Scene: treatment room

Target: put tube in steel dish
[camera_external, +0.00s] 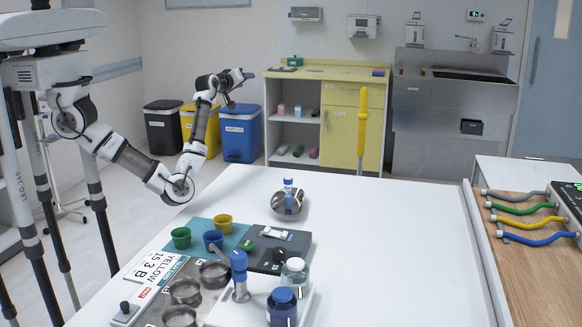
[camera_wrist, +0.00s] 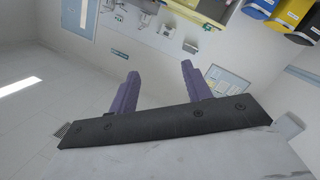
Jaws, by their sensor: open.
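The steel dish (camera_external: 287,208) is a small shiny round bowl on the white table, behind the black device. A blue-capped clear tube or bottle (camera_external: 288,187) stands upright at the dish; I cannot tell whether it is inside or behind it. Which of these is the task's tube is unclear. My gripper (camera_external: 244,78) is raised high, beyond the table's back left side, away from both. In the wrist view, its two purple fingers (camera_wrist: 160,82) are apart with nothing between them.
Green (camera_external: 181,238), yellow (camera_external: 223,224) and blue (camera_external: 213,240) cups stand on a teal mat. Steel cups (camera_external: 185,291), a jar (camera_external: 294,272) and a blue bottle (camera_external: 282,308) crowd the front. The table's right half is clear. Coloured hoses (camera_external: 525,222) lie at right.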

